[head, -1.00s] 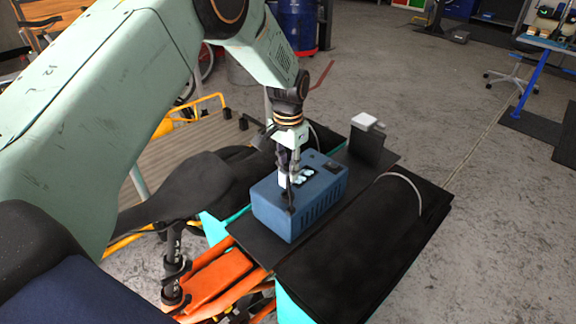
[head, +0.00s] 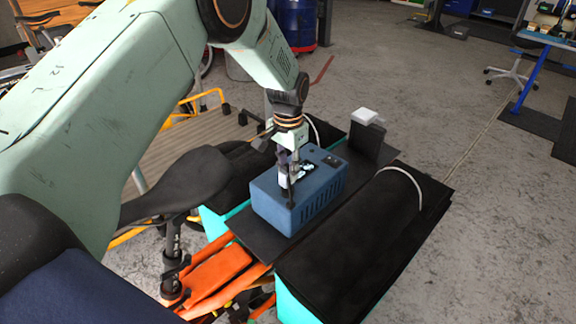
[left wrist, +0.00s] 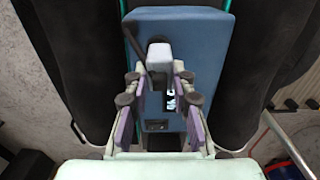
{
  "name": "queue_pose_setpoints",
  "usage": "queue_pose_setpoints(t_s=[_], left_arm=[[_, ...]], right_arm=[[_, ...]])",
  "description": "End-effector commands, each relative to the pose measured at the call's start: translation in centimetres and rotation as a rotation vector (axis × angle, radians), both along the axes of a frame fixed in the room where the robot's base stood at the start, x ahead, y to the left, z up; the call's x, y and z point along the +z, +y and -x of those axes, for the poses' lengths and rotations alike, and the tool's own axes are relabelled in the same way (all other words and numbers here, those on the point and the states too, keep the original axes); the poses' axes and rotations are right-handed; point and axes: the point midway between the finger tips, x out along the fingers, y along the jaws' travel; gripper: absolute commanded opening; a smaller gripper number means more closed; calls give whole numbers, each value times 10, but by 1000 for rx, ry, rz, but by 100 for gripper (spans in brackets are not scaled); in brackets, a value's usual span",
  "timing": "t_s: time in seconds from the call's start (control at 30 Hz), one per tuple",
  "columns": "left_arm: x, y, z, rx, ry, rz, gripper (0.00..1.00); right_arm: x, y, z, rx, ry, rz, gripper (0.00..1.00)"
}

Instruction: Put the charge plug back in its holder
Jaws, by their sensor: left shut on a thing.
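The charge plug (left wrist: 160,56) is a pale grey block with a black cable at its side, seen in the left wrist view between my fingertips. My left gripper (head: 288,178) points down over the near left part of the blue charger box (head: 318,205) and is shut on the plug. In the head view the fingers mostly hide the plug. The blue box also fills the middle of the left wrist view (left wrist: 205,45). I cannot make out the holder for certain, nor whether the plug touches the box. My right gripper is not in view.
The box stands on a black rack board (head: 262,250) between two black bags, the right one (head: 365,235) with a grey loop. A black post (head: 368,142) with a white top (head: 365,116) stands behind the box. A black saddle (head: 180,185) is at the left.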

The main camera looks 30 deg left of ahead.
Motion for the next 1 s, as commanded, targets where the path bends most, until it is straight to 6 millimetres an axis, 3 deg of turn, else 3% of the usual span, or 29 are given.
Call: queue_pose_setpoints(t_s=[0.53, 0.57, 0.87, 1.0], left_arm=[[-12, -1, 0, 0, 0, 0, 0], [-12, -1, 0, 0, -1, 0, 25], [-11, -1, 0, 0, 0, 0, 50], [-11, -1, 0, 0, 0, 0, 50]], right_arm=[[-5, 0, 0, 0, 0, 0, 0], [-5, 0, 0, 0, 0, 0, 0], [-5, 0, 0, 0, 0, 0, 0], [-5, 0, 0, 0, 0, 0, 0]])
